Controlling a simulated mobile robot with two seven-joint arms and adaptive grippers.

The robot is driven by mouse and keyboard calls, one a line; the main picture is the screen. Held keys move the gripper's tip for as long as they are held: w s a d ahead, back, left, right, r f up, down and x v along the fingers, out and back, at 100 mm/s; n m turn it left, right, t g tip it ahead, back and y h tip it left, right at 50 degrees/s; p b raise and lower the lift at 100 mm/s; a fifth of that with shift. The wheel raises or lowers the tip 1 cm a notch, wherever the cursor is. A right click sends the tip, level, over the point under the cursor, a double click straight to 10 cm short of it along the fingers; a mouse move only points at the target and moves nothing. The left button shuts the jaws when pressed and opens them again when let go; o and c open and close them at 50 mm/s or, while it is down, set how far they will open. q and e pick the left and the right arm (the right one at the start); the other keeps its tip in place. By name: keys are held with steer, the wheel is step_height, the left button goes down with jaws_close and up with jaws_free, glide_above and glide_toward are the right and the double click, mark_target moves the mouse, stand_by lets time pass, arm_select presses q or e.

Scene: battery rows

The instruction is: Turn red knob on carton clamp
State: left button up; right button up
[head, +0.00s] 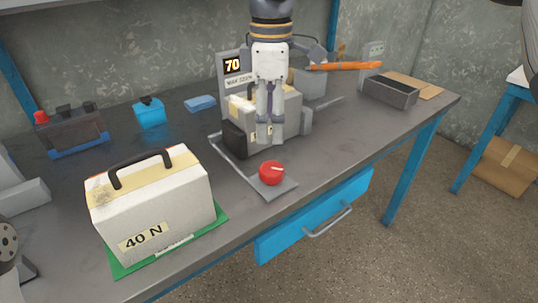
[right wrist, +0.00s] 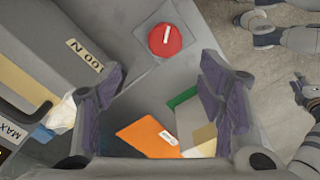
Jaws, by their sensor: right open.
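The red knob (head: 271,173) with a white pointer line sits on the grey base plate of the carton clamp (head: 270,192), near the table's front edge. The knob also shows in the right wrist view (right wrist: 165,40), beyond the fingertips. A carton (head: 292,105) stands in the clamp beside a black pad (head: 236,138), partly hidden by my right arm. Its side reads 100 N in the right wrist view (right wrist: 50,45). My right gripper (head: 270,138) points down, open and empty, a little behind and above the knob, apart from it.
A display (head: 232,66) reads 70. A 40 N carton (head: 150,205) with a black handle stands on a green mat (head: 118,263) at front left. A battery (head: 70,130), blue items and a grey tray (head: 390,92) are farther back. The table right of the knob is clear.

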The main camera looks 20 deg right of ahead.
mark_target(271, 168)
steer(key=f, duration=0.7)
steer(key=s+f, duration=0.1)
steer(key=f, duration=0.2)
steer(key=shift+f, duration=0.25)
steer(key=c, duration=1.1)
